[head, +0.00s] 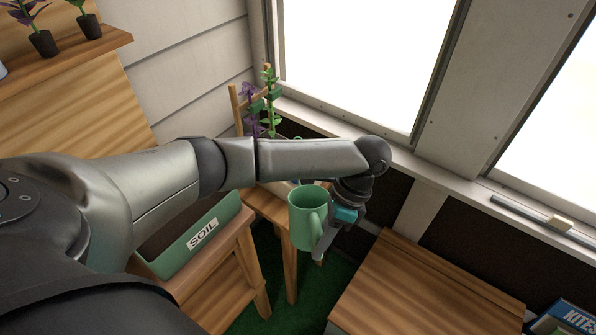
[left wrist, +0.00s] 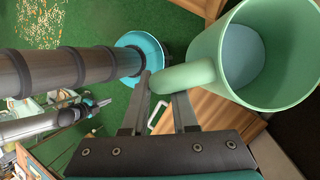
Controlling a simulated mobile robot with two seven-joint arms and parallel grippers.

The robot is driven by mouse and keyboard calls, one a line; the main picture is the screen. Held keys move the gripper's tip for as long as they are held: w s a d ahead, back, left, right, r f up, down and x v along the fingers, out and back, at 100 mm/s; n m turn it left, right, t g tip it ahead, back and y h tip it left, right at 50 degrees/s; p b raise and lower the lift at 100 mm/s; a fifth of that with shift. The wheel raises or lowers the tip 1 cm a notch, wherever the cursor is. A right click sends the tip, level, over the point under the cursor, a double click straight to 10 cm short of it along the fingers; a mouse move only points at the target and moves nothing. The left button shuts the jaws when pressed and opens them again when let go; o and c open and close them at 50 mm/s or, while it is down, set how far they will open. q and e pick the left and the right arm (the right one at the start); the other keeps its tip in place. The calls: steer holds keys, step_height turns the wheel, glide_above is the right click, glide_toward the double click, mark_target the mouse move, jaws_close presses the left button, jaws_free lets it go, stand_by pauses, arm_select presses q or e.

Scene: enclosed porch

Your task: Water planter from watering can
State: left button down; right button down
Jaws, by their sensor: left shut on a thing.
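A green mug-shaped can (head: 305,219) hangs upright in the air at the middle of the head view. My left gripper (head: 322,246) is shut on its side handle. In the left wrist view, the fingers of my left gripper (left wrist: 160,112) pinch the handle, and the can (left wrist: 205,52) opens toward the camera with a flat blue-grey surface inside. A green trough labelled SOIL (head: 175,259) with a dark inside sits on a wooden stand to the left, partly behind my arm. Leafy plants (head: 268,95) rise behind my forearm; what they stand in is mostly hidden. My right gripper is not clearly seen.
A wooden table (head: 420,295) stands at the lower right with boxes (head: 575,318) beside it. A wooden shelf (head: 70,62) at the upper left holds small potted plants. A window sill (head: 420,165) runs along the back. Green floor (head: 265,300) shows between the furniture.

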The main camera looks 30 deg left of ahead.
arm_select(q)
steer(key=shift+f, duration=0.5)
steer(key=shift+r, duration=0.1)
steer(key=shift+w+r+g+p, duration=0.1)
steer(key=shift+r+g+p, duration=0.2)
steer(key=shift+r+p, duration=0.45)
steer(key=shift+w+a+r+h+p, duration=0.15)
steer(key=shift+r+h+p, duration=0.15)
steer(key=shift+r+p, duration=0.3)
steer(key=shift+r+g, duration=0.15)
steer(key=shift+g, duration=0.15)
